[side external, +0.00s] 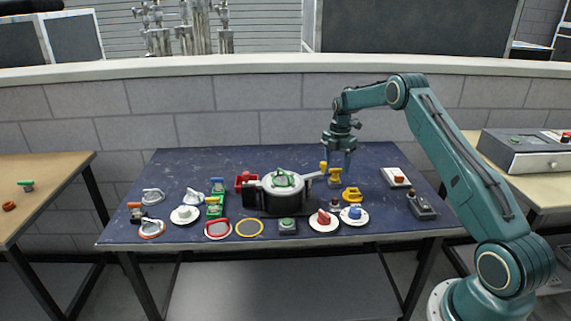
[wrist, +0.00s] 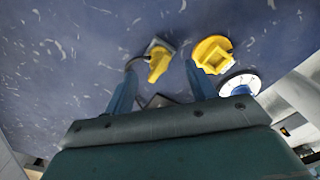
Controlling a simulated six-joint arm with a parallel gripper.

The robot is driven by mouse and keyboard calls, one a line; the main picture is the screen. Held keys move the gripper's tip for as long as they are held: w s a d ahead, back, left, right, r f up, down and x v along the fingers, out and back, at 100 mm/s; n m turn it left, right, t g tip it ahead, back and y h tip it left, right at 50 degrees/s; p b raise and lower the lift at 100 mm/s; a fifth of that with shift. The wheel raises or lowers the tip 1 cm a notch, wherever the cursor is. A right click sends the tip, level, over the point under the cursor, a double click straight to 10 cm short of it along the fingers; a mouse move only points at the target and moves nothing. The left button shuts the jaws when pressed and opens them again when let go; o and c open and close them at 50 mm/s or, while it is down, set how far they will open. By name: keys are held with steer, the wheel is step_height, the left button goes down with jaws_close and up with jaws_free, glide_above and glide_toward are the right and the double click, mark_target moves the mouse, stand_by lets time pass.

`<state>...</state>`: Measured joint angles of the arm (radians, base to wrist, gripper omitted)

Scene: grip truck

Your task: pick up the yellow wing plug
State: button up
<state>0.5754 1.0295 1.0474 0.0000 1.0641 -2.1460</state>
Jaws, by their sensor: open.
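Two yellow pieces lie near my gripper (side external: 337,158). One is a yellow wing-shaped piece (wrist: 158,62) on a grey square base; in the side view a yellow piece (side external: 335,178) shows just below my fingers. The other is a rounder yellow piece with a raised square top (side external: 352,194), in front and to the right; it also shows in the wrist view (wrist: 214,52). I cannot tell for sure which is the wing plug. My gripper is open, pointing down, its fingers on either side of the wing-shaped piece in the wrist view. I see no grip on it.
A dark pot with a grey lid (side external: 262,184) stands just left, its handle reaching toward my gripper. A white plate with a blue knob (side external: 354,215) and a red-knobbed plate (side external: 323,221) lie in front. The table's back strip (side external: 240,160) is clear.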

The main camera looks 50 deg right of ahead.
mark_target(335, 172)
steer(key=shift+f, duration=2.3)
steer(key=shift+c, duration=0.5)
steer(key=shift+w, duration=0.1)
steer(key=c, duration=1)
